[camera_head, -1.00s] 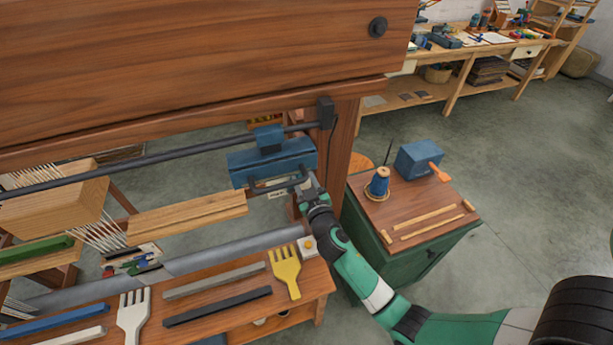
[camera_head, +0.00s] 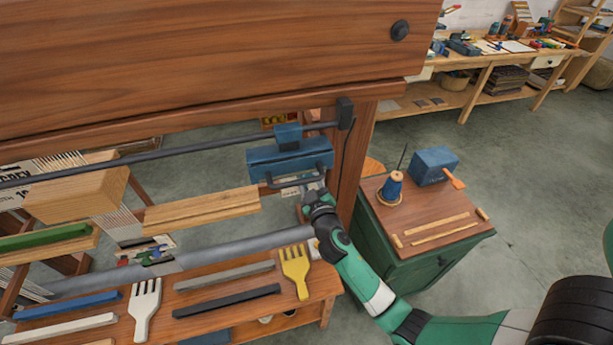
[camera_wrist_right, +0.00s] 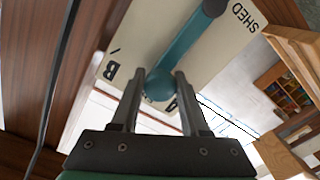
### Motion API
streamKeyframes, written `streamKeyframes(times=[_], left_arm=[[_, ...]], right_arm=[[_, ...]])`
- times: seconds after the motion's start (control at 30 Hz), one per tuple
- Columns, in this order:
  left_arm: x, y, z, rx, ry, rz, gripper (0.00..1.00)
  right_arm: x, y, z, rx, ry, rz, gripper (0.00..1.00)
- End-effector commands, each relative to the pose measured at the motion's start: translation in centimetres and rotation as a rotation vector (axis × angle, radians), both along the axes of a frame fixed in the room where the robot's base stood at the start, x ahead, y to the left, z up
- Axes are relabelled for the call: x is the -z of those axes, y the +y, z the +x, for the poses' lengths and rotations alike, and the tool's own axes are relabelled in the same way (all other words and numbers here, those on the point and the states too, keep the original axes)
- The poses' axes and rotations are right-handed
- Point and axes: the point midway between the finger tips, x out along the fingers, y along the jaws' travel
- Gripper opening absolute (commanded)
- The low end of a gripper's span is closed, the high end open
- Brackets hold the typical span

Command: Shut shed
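The blue lever (camera_wrist_right: 182,48) with a round knob (camera_wrist_right: 160,86) runs across a cream plate (camera_wrist_right: 128,40) lettered SHED, A and B in the right wrist view. The knob lies between the fingertips of my right gripper (camera_wrist_right: 161,76), close to the A mark. The fingers sit near both sides of it; I cannot tell if they press on it. In the head view my right gripper (camera_head: 314,190) is just below the blue block (camera_head: 290,160) on the loom, its fingers hard to make out. The lever and plate are not visible there. My left gripper is out of view.
The loom's wooden beam (camera_head: 210,60) is overhead and its post (camera_head: 361,150) is close to my right wrist. Below lies a bench with a yellow comb (camera_head: 295,270), a white comb (camera_head: 145,305) and several bars. A green cabinet (camera_head: 425,255) stands at right.

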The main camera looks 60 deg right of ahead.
Motion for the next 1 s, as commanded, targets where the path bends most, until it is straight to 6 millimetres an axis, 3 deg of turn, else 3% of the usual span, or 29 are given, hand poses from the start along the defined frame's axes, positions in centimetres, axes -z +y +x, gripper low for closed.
streamKeyframes(times=[0.03, 0.13, 0.53, 1.0], left_arm=[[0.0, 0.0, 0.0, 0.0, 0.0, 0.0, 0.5], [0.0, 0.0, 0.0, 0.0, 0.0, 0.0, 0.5], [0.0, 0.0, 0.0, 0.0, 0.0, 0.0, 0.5], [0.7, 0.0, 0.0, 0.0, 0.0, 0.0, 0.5]], right_arm=[[0.0, 0.0, 0.0, -0.001, -0.001, -0.001, 0.55], [0.0, 0.0, 0.0, 0.0, 0.0, 0.0, 0.73], [0.1, 0.7, -0.5, -0.002, 0.001, 0.001, 0.73], [0.2, 8.0, -6.9, -0.003, 0.0, 0.0, 0.73]])
